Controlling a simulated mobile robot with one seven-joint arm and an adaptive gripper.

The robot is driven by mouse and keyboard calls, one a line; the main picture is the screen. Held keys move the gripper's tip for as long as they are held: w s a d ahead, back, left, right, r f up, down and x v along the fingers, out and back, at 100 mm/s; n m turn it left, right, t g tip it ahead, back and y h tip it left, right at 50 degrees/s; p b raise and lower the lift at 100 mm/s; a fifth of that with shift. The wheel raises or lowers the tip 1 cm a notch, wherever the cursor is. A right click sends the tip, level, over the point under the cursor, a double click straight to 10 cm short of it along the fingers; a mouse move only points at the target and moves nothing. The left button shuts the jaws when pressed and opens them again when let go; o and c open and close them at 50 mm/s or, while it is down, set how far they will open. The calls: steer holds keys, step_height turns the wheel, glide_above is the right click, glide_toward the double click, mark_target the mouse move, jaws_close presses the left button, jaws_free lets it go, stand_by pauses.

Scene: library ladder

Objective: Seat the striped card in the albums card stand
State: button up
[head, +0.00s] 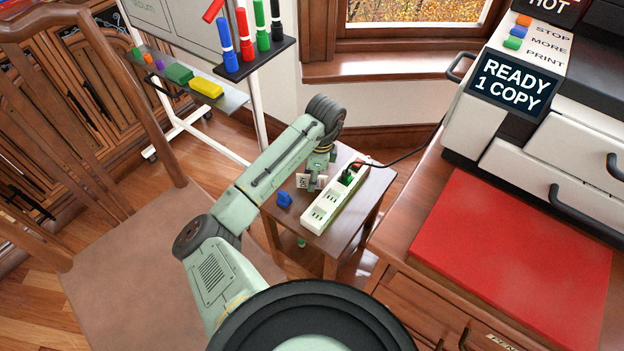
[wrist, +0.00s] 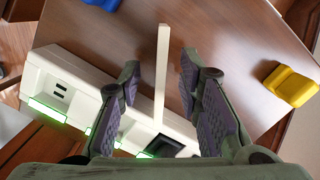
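No stripes show clearly in either view, so I cannot tell which thing is the striped card. A thin pale panel (wrist: 162,70) stands edge-on between the fingers of my gripper (wrist: 160,82) in the wrist view, apart from both. The gripper is open. In the head view it (head: 316,184) is low over the small side table, largely hidden by my arm. No stand labelled albums can be made out; a small blue block (head: 284,199) stands left of the gripper.
A white power strip (head: 322,214) with a dark cord lies on the side table (head: 358,208), close to the gripper. A yellow block (wrist: 290,86) is right in the wrist view. A chair (head: 150,250), a marker rack (head: 250,62) and a red-topped desk (head: 515,260) surround it.

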steer(key=shift+f, duration=0.8)
steer(key=shift+f, duration=0.25)
jaws_close()
